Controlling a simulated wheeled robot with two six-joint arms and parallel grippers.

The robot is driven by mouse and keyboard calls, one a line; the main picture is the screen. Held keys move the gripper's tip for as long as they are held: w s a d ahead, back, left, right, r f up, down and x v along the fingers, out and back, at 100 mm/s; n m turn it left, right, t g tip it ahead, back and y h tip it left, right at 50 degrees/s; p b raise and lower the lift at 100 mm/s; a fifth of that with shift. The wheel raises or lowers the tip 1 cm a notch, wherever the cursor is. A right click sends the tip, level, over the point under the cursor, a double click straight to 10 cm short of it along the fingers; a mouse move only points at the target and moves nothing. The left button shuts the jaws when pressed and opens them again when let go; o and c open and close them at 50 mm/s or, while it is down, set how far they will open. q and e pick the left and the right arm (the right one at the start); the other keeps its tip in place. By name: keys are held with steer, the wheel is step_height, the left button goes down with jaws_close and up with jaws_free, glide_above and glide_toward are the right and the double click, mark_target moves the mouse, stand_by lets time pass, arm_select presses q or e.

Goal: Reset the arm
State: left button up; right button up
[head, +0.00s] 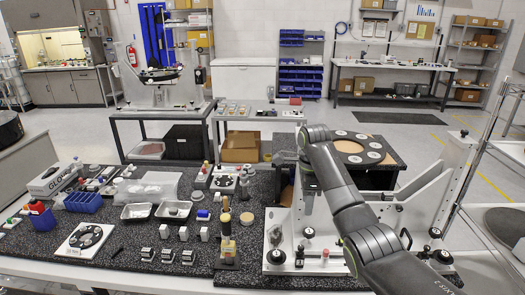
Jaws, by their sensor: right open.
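My right arm comes in from the lower right and bends over the white mirror fixture (452,178). My left gripper is not in view.
The speckled table (130,240) holds metal trays (173,210), a blue rack (84,202), a glove box (53,180), several small metal blocks and a wooden-handled tool (226,238). Behind stand a round-holed work table (352,148) and a cart (262,112). Floor is clear farther back.

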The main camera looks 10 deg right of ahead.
steer(key=s+d+f+n+t, duration=0.1)
steer(key=s+d+f+n, duration=0.3)
steer(key=s+f, duration=0.65)
steer(key=s+d+f+n+t, duration=0.1)
steer(key=s+f+n, duration=0.5)
steer(key=s+f, duration=0.45)
steer(key=s+d+r+n+t+h, duration=0.15)
steer(key=s+n, duration=0.35)
steer(key=s, duration=0.7)
steer(key=s+d+r+n+h, duration=0.15)
steer(key=s+n, duration=0.35)
steer(key=s, duration=0.7)
step_height(320, 180, down, 32)
steer(key=d+g+y+b, duration=0.1)
steer(key=d+y+b, duration=0.1)
steer(key=b, duration=0.6)
arm_select(q)
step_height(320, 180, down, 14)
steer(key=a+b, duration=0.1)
steer(key=b, duration=0.5)
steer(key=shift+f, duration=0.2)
arm_select(e)
steer(key=s+a+f, duration=0.1)
steer(key=s+f, duration=0.6)
steer(key=f, duration=0.4)
steer(key=s+a+f+g, duration=0.1)
steer(key=s+f, duration=0.7)
steer(key=f, duration=0.4)
steer(key=shift+f, duration=0.15)
